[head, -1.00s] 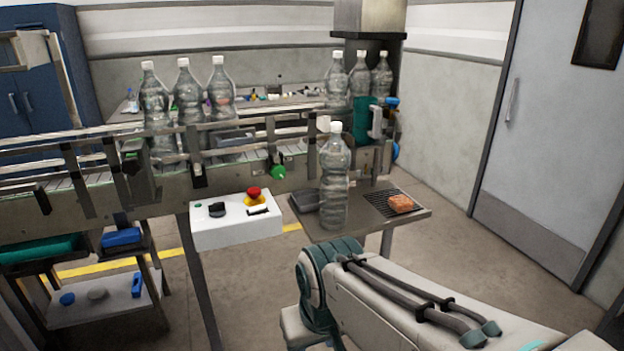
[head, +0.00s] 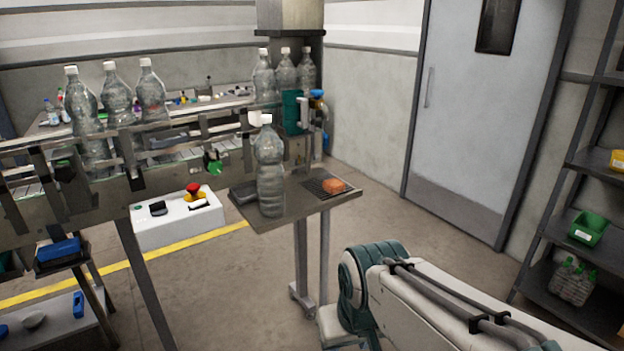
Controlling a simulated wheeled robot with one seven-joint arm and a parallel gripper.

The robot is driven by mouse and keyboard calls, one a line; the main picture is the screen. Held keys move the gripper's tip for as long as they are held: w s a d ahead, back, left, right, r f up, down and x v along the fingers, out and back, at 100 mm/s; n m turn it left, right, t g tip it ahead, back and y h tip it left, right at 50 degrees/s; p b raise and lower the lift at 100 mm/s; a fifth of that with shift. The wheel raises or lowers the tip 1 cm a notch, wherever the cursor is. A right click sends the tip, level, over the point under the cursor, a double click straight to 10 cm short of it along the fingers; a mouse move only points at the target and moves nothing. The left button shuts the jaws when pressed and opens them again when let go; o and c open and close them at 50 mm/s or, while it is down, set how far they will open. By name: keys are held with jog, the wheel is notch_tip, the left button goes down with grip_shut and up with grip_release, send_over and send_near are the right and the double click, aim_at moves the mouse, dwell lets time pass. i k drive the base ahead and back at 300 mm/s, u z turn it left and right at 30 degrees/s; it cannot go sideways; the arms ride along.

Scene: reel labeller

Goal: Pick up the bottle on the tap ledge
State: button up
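The bottle (head: 270,172) is clear plastic with a white cap. It stands upright on the tap ledge (head: 285,212), a small grey shelf at the end of the conveyor. My arm reaches in from the lower right, below and in front of the ledge and apart from the bottle. My gripper is not visible in the head view; only arm links show.
An orange-brown block (head: 333,186) lies on a dark grate on the ledge, and a dark tray (head: 243,192) sits behind the bottle. Several clear bottles stand on the conveyor (head: 60,212). A white control box (head: 178,221) is left. A shelf rack (head: 575,227) stands right. Open floor lies between.

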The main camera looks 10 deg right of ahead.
aim_at(268, 147)
jog(key=z, duration=0.8)
jog(key=i, duration=0.8)
jog(key=u, duration=0.45)
